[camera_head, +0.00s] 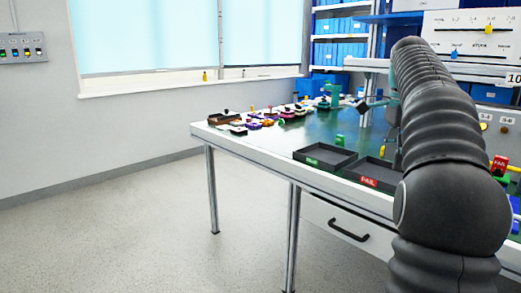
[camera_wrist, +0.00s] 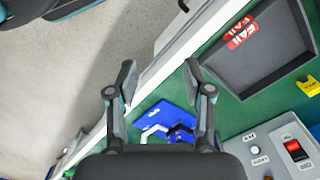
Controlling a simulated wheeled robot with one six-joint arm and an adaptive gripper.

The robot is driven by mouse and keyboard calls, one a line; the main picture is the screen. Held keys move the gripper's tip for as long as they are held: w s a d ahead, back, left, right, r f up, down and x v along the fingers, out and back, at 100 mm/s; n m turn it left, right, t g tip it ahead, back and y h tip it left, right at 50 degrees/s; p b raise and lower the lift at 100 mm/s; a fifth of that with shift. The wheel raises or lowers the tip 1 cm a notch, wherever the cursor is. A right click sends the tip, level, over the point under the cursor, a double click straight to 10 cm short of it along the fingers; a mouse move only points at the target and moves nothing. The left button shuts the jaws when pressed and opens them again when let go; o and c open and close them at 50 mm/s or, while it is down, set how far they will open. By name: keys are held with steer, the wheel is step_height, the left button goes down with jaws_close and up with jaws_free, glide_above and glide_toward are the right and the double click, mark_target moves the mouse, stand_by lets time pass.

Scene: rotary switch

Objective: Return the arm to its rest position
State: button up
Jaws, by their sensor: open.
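My gripper (camera_wrist: 157,85) is open and empty in the wrist view, its two fingers spread apart. It points down over the front edge of the workbench (camera_wrist: 172,47), with floor to the left. A blue holder with hex keys (camera_wrist: 166,120) shows between and below the fingers. In the head view my dark, ribbed arm fills the right side and hides part of the bench (camera_head: 240,141). My gripper is not visible there. A grey switch box with a red rocker switch (camera_wrist: 296,150) stands at the lower right of the wrist view.
A black tray marked FAIL (camera_wrist: 262,57) lies right of my gripper. The head view shows a tray with a green label (camera_head: 325,157) beside it. Several small parts (camera_head: 262,119) line the bench's far left. A drawer handle (camera_head: 348,231) sticks out in front. The floor at left is clear.

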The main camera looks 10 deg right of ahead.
step_height(320, 180, down, 10)
steer(key=w+a+n+t, duration=0.2)
steer(key=n, duration=0.7)
steer(key=s+a+f+n+t, duration=0.1)
steer(key=s+a+f+n, duration=0.2)
steer(key=s+a, duration=0.4)
steer(key=s+a+f+n+t, duration=0.1)
steer(key=s+a+f+n, duration=0.3)
steer(key=s+a, duration=0.4)
steer(key=s+a+f+n+t, duration=0.1)
steer(key=s+a+f+n, duration=0.2)
steer(key=s+a+n, duration=0.2)
steer(key=s+a, duration=0.3)
steer(key=a, duration=0.1)
steer(key=shift+s+f+t, duration=0.2)
steer(key=shift+f+t, duration=0.1)
steer(key=shift+f, duration=0.05)
